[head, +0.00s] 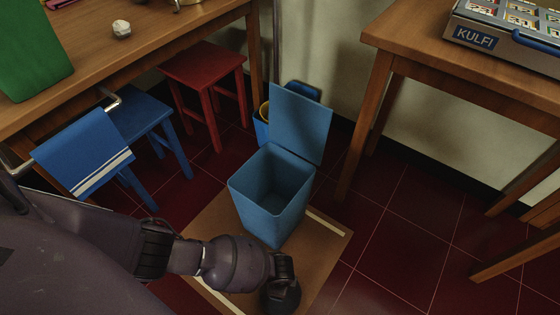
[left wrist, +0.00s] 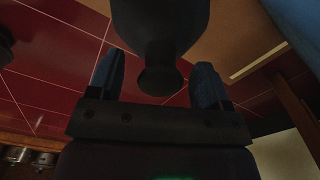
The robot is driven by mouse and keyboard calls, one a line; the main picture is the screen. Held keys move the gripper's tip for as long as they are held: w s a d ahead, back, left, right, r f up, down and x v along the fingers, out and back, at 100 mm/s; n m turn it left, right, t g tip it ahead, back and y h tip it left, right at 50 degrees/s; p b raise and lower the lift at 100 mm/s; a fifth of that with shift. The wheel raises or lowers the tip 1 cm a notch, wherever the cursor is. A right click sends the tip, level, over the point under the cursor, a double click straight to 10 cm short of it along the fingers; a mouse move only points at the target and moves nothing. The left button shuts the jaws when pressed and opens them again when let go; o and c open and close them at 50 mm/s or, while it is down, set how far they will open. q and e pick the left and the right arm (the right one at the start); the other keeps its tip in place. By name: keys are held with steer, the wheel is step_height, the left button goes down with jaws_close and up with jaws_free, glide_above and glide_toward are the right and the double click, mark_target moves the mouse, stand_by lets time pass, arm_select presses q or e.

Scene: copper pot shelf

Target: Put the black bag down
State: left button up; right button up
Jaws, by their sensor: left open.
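The black bag (left wrist: 160,22) shows in the left wrist view as a dark rounded shape at the top, narrowing to a neck with a flared end. My left gripper (left wrist: 158,72) is open, with its two blue-padded fingers on either side of that neck and visible gaps between. Whether the bag rests on the floor cannot be told. In the head view my left arm reaches in from the lower left, and I cannot make out its fingers or the bag clearly there. My right gripper is not in view.
An open blue bin (head: 268,190) with its lid raised stands on a brown mat (head: 205,232). A blue stool (head: 145,115) and red stool (head: 203,67) stand at the left table (head: 150,45). Another wooden table (head: 440,50) stands right. Red tiled floor (head: 420,220) is clear at right.

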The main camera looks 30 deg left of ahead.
arm_select(q)
steer(key=shift+w+r, duration=0.1)
steer(key=shift+r, duration=0.35)
step_height(320, 180, up, 12)
steer(key=p, duration=0.6)
steer(key=shift+f, duration=0.25)
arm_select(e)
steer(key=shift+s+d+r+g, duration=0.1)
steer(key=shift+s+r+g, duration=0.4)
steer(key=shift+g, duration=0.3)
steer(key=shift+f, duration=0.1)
